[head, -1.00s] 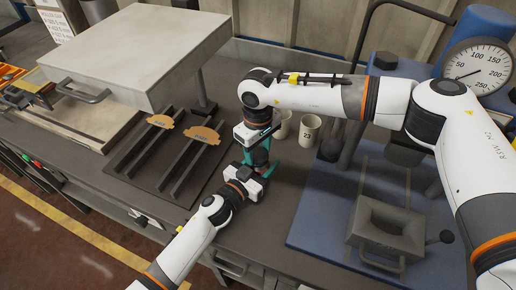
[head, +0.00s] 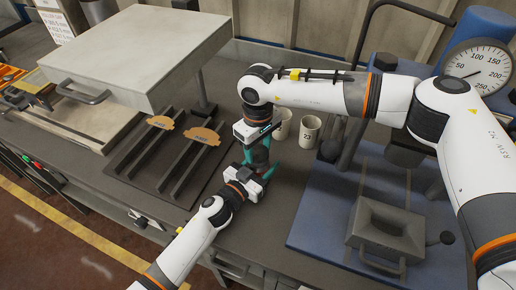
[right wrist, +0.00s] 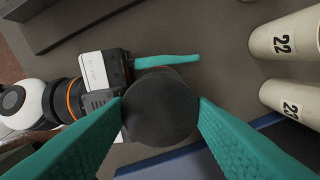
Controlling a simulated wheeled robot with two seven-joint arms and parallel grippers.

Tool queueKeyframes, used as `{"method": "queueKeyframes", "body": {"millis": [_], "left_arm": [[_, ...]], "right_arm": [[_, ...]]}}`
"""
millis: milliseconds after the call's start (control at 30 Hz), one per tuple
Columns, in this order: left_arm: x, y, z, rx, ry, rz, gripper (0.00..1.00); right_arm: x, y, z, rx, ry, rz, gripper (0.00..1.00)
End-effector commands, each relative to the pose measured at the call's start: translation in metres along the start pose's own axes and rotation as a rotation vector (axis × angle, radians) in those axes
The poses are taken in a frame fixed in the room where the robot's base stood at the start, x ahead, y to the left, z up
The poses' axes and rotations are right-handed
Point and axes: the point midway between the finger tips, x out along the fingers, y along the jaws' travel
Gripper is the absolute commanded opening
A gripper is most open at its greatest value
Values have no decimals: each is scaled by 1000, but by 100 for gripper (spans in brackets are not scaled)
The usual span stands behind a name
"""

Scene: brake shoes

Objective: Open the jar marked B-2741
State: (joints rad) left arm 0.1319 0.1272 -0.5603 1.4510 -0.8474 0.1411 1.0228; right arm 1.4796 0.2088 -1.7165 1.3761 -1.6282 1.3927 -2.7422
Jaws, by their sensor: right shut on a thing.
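My right gripper (head: 260,148) points down over the bench. In the right wrist view its two teal fingers are shut on a dark round lid (right wrist: 160,108), seen from above. The jar body below the lid is hidden, and no B-2741 marking shows. My left gripper (head: 264,172) is low beside the same spot, just under the right one. In the right wrist view one teal finger of the left gripper (right wrist: 166,61) runs alongside the lid's edge. Its other finger is hidden, so its grip on the jar cannot be made out.
Two pale cups marked 22 (right wrist: 284,38) and 23 (head: 308,131) stand close by. A dark tray with brake shoes (head: 201,137) lies to the left, near a big grey box (head: 150,45). A blue press base (head: 320,215) with a gauge (head: 478,66) fills the right.

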Motion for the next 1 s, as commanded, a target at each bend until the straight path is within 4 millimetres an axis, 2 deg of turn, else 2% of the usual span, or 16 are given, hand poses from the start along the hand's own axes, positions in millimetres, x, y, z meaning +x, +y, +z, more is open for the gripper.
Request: {"method": "queueKeyframes", "body": {"millis": [267,667,1000], "left_arm": [[0,0,-1,-1,2,0,0],[0,0,-1,-1,2,0,0],[0,0,-1,-1,3,0,0]], "right_arm": [[-10,0,0,1,-1,1,21],[-12,0,0,0,-1,1,21],[-48,0,0,0,-2,0,21]]}}
